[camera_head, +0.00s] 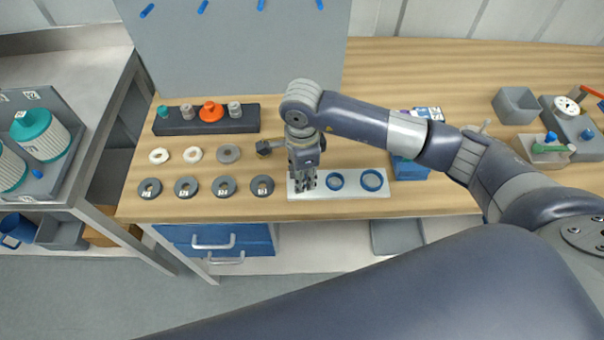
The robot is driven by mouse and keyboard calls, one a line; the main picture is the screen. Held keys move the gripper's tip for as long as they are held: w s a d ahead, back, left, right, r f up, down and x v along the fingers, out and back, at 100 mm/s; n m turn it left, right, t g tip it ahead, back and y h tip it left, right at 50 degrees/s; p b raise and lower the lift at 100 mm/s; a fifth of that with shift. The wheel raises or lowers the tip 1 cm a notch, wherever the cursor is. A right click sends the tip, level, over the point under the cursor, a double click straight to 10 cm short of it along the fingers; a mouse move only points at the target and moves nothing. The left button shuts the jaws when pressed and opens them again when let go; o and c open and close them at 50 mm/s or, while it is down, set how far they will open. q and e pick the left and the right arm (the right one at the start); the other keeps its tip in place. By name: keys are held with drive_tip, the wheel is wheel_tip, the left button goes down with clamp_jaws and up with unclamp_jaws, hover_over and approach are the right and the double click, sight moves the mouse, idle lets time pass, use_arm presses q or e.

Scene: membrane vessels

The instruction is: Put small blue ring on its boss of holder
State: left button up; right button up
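A white plate (350,190) lies near the table's front edge. Two blue rings lie on it: a middle ring (335,181) and a slightly larger right ring (373,180). My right gripper (306,187) points down over the plate's left end, left of both rings. Its fingers cover that end, so I cannot tell whether a smaller blue ring is there or between them. Whether the fingers are open or shut is unclear. I cannot make out which part is the holder with the boss. My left gripper is not in view.
Several dark grey discs (224,186) and paler rings (193,154) lie left of the gripper. A dark rack (245,118) with coloured fittings stands behind them. A blue box (409,168) stands right of the plate, close to my forearm. Grey fixtures (516,105) stand far right.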

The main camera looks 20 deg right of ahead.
drive_tip(key=o, duration=0.8)
wheel_tip(320, 180, up, 12)
idle(0.3)
idle(0.5)
